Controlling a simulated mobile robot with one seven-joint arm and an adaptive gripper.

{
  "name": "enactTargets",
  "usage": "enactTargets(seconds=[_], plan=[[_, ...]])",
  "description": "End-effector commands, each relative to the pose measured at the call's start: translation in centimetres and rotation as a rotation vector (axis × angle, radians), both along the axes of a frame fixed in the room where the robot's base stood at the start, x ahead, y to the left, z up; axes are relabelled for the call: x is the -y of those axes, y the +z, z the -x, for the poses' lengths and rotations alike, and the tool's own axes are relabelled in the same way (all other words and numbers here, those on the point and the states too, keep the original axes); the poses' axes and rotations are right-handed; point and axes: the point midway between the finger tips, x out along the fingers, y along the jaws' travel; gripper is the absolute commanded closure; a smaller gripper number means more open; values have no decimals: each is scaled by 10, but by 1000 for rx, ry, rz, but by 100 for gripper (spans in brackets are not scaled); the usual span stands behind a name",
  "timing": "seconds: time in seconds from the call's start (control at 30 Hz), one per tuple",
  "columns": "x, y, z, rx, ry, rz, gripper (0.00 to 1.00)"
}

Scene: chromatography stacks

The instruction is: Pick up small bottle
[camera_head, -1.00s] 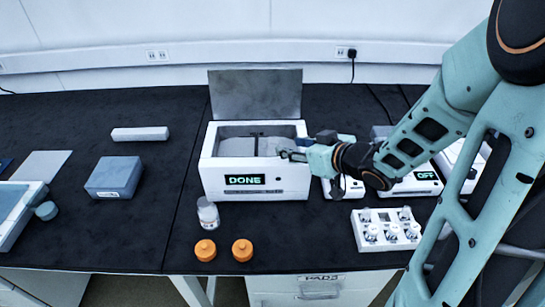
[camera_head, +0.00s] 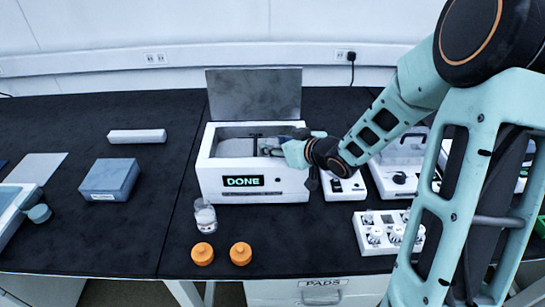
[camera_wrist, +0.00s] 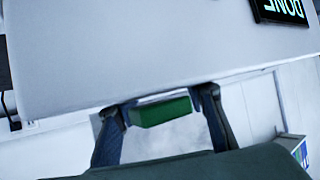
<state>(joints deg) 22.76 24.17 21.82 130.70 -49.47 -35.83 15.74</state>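A small clear glass bottle (camera_head: 205,217) with pale contents stands upright on the black bench, in front of the white machine's left corner. My gripper (camera_head: 268,150) is over the right part of the open machine, up and to the right of that bottle and clear of it. In the wrist view my gripper (camera_wrist: 160,105) has its two dark fingers apart. A green block (camera_wrist: 165,111) shows between the fingertips; I cannot tell if it touches them. The small bottle is not seen in the wrist view.
The white machine (camera_head: 213,178) reads DONE, its lid (camera_head: 254,92) raised. Two orange caps (camera_head: 203,253) (camera_head: 240,253) lie near the bench's front edge. A white vial rack (camera_head: 375,245) stands right of them, a blue-grey box (camera_head: 110,179) at left. The bench between box and bottle is clear.

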Motion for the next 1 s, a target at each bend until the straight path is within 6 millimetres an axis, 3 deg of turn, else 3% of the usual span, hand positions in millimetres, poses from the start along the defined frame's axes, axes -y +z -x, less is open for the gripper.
enactTargets(seconds=[0.07, 0.37, 0.77, 1.0], plan=[[0, 0, 0, 0, 0, 0, 67], [1, 0, 1, -2, 0, 0, 100], [1, 3, 1, -3, -1, 1, 100], [1, 48, 0, 5, -1, 2, 100]])
